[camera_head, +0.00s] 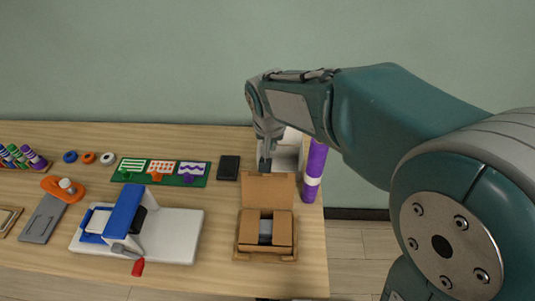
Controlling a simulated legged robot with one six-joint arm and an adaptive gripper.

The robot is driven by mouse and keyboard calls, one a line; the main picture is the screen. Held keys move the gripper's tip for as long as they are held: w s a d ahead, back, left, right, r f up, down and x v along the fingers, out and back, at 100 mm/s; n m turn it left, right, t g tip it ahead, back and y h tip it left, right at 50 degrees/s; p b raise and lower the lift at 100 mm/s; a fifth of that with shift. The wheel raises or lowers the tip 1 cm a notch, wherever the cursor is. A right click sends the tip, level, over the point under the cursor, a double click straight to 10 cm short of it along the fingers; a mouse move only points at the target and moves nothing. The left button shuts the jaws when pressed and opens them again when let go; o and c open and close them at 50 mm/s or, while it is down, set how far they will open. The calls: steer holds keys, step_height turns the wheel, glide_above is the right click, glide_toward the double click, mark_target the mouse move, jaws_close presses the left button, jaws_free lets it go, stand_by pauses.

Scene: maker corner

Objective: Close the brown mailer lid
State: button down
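The brown mailer (239,246) stands near the right front of the table. Its lid (268,190) is raised at the back edge. Inner flaps show on both sides of the mailer, with a grey item (265,230) between them. My gripper (264,167) points down at the top left of the lid. I cannot tell whether it touches the lid. Its fingers are small and seen from the side, so their opening is unclear.
A purple and white tube (315,170) stands right of the lid, and a white container (290,155) stands behind it. A black slab (229,168) lies left. A white and blue machine (165,235) stands farther left. Bare table lies between it and the mailer.

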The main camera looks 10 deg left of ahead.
steer(key=x, duration=0.9)
steer(key=shift+s+d+r, duration=0.1)
steer(key=shift+s+r, duration=0.2)
steer(key=shift+s, duration=0.35)
steer(key=shift+s+r, duration=0.25)
steer(key=shift+s, duration=0.4)
steer(key=shift+s+d+r, duration=0.1)
steer(key=shift+s+r, duration=0.2)
steer(key=shift+s, duration=0.35)
steer(key=shift+a, duration=0.1)
